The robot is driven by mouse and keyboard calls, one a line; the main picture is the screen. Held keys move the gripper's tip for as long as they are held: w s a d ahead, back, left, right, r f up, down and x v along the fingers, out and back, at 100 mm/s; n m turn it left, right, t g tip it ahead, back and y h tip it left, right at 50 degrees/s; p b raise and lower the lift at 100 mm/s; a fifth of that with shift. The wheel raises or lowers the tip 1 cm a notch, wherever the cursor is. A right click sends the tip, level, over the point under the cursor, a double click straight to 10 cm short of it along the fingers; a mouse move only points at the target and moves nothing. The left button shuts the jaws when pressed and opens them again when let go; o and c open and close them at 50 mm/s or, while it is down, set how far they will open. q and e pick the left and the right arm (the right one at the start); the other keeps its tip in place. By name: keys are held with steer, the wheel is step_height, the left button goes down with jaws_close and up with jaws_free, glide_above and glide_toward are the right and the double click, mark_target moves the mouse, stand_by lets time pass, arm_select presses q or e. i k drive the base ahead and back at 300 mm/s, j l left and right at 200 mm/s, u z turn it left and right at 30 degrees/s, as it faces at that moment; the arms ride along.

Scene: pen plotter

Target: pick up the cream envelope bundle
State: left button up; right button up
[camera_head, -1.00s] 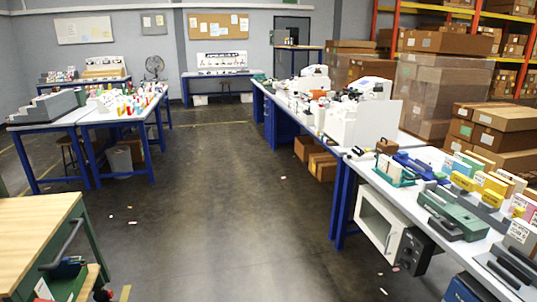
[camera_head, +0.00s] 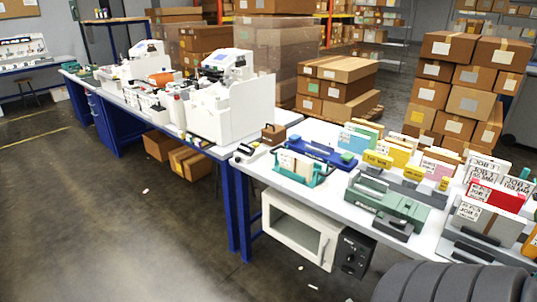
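A cream bundle (camera_head: 296,164) stands upright in a teal holder (camera_head: 318,177) near the left end of the right-hand table (camera_head: 322,197). It looks like the cream envelope bundle, but its details are too small to be sure. Other upright bundles in blue, yellow and pink stand farther right on the same table. Neither gripper is in view. A dark ribbed part at the bottom right looks like part of my own arm; no fingers show.
A blue holder (camera_head: 322,153) and a green device (camera_head: 388,203) stand near the teal holder. A white microwave-like box (camera_head: 297,231) is under the table. Stacked cartons (camera_head: 338,85) stand behind. The floor (camera_head: 120,230) at left is mostly clear.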

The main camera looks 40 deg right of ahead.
mark_target(303, 166)
steer(key=i+j, duration=0.1)
steer(key=i, duration=1.75)
steer(key=i+z, duration=0.1)
steer(key=z, duration=0.35)
steer(key=i+z, duration=0.1)
steer(key=z, duration=0.35)
steer(key=i+z, duration=0.1)
steer(key=z, duration=0.3)
steer(key=i+j+z, duration=0.1)
steer(key=z, duration=0.35)
